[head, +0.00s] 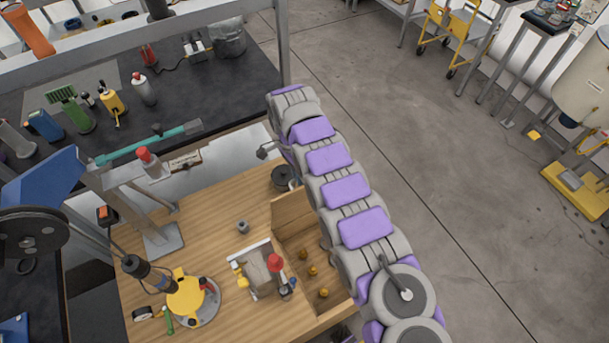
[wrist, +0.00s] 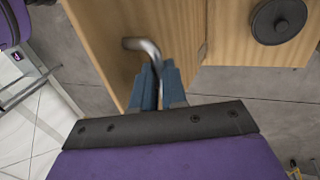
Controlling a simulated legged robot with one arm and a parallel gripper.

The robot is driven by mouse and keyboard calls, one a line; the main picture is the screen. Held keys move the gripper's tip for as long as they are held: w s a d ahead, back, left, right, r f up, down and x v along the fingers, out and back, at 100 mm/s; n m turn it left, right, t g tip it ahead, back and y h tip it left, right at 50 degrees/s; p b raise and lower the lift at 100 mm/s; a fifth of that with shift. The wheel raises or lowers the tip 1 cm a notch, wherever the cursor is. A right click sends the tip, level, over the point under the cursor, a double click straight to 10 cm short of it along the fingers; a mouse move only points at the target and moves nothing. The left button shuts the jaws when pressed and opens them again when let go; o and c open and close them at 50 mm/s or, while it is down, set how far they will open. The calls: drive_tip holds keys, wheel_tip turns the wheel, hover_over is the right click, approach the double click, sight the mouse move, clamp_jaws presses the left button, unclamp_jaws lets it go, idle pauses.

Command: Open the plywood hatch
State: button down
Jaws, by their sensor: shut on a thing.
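A plywood panel (wrist: 105,35), which appears to be the hatch, fills the upper left of the wrist view. A bent grey metal handle (wrist: 140,44) sticks out from its face. My gripper (wrist: 157,75) has blue fingers closed together at the handle, with the handle's lower end between the fingertips. A second plywood surface (wrist: 235,40) lies to the right, beyond an edge; how far the hatch stands open I cannot tell. In the head view my arm reaches over the right side of the wooden bench top (head: 200,225), and the fingers are not clear there.
A round black knob (wrist: 279,20) sits on the right plywood surface. The bench top holds a yellow round fixture (head: 187,297), a clamp-like tool (head: 262,272) and an open wooden compartment (head: 290,235) with brass knobs. Concrete floor (head: 450,190) to the right is largely clear.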

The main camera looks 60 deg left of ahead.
drive_tip(key=shift+f, duration=0.2)
drive_tip(key=c, duration=1.2)
unclamp_jaws()
drive_tip(key=shift+a, duration=0.3)
drive_tip(key=shift+o, duration=0.2)
drive_tip(key=shift+w+d, duration=0.1)
